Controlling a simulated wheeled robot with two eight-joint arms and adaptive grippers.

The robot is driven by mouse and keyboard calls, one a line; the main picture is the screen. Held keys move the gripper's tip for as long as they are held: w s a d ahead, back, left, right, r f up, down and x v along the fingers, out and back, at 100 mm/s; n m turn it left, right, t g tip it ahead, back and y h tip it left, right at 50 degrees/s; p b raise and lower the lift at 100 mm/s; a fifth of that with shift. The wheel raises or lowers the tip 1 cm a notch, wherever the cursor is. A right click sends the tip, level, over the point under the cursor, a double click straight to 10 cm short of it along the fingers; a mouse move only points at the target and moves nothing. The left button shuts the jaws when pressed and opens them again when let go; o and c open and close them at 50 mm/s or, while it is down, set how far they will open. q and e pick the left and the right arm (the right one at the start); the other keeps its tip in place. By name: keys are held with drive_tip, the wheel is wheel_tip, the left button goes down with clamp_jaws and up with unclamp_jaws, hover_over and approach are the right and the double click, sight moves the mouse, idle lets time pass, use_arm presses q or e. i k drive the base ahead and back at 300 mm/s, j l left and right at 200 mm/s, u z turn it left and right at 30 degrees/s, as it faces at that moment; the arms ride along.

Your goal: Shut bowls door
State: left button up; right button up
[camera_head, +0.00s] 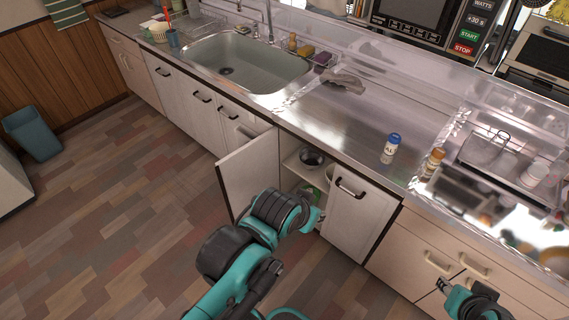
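The white cabinet door (248,168) stands wide open in the middle of the counter front, swung out towards the left. Behind it is an open compartment with a shelf; a dark bowl (311,159) sits on the shelf, and a green item (317,189) shows below it. My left gripper (313,216) is at the compartment opening, right of the open door and low in front of the shelf; its fingers are too small and partly hidden to tell. My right gripper (442,285) is at the lower right by the drawers, mostly cut off and unclear.
A closed white door with a dark handle (350,188) adjoins the opening on the right. Drawers (439,262) lie further right. The wood floor (120,220) left of the open door is clear. A blue-capped bottle (390,148) stands on the counter (330,115).

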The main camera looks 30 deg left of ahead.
sight(254, 168)
drive_tip(key=j+z, duration=0.1)
drive_tip(key=j, duration=0.45)
drive_tip(key=j+z, duration=0.15)
drive_tip(key=j, duration=0.35)
drive_tip(key=k+j+z, duration=0.1)
drive_tip(key=j, duration=0.4)
drive_tip(key=k+j+z, duration=0.1)
drive_tip(key=j, duration=0.45)
drive_tip(key=j+z, duration=0.2)
drive_tip(key=j, duration=0.35)
drive_tip(key=j+z, duration=0.15)
drive_tip(key=j, duration=0.45)
drive_tip(key=k+j+z, duration=0.2)
drive_tip(key=j, duration=0.35)
drive_tip(key=j+z, duration=0.2)
drive_tip(key=j, duration=0.35)
drive_tip(key=k+j, duration=0.1)
drive_tip(key=j+z, duration=0.15)
drive_tip(key=j, duration=0.2)
drive_tip(key=k+z, duration=0.1)
drive_tip(key=k, duration=0.15)
